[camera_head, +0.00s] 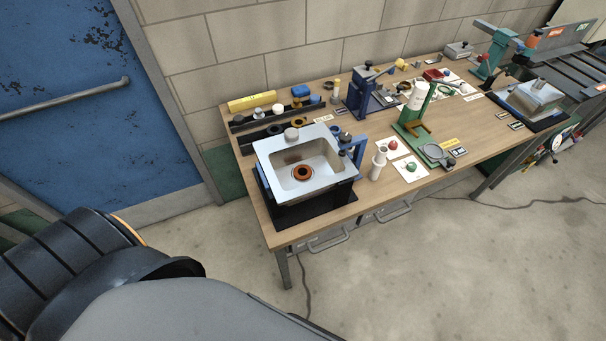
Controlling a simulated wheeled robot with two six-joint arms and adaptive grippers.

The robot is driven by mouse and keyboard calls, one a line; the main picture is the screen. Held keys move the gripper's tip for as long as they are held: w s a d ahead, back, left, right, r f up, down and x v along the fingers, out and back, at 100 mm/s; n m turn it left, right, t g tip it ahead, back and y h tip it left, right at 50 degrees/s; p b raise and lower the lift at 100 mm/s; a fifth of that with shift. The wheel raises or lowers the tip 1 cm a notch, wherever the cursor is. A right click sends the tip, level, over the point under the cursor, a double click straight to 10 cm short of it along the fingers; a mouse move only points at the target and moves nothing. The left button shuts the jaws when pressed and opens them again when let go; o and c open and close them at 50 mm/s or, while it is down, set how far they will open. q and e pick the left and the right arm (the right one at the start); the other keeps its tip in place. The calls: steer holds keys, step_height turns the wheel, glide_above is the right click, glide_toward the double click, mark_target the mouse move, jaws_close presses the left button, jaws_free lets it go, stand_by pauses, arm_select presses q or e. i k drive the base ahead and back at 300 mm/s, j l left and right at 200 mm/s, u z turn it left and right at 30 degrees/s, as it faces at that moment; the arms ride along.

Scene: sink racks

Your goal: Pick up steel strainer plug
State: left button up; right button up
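A sink unit (262,160) with a light steel basin stands on the near left end of the wooden workbench. A copper-orange ring (303,173) surrounds the dark drain hole in the basin floor. A small grey round piece (291,134) sits at the sink's back rim; it may be the steel strainer plug, but it is too small to tell. Neither of my grippers is in view. Only dark and grey parts of my own body fill the lower left.
Dark racks (256,122) with small parts lie behind the sink. A blue faucet-like fixture (351,150), a white bottle-shaped part (378,164) and a green stand (414,118) are to its right. The workbench (470,122) has some bare wood in the middle. Open floor lies in front.

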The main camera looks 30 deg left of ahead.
mark_target(259, 115)
steer(key=k+j, duration=0.15)
steer(key=j, duration=0.15)
steer(key=k+j, duration=0.1)
steer(key=j, duration=0.15)
steer(key=k+j+z, duration=0.1)
steer(key=j, duration=0.2)
steer(key=j+z, duration=0.1)
steer(key=j, duration=0.55)
steer(key=k+j+z, duration=0.15)
steer(key=j, duration=0.45)
steer(key=j+z, duration=0.1)
steer(key=j, duration=0.55)
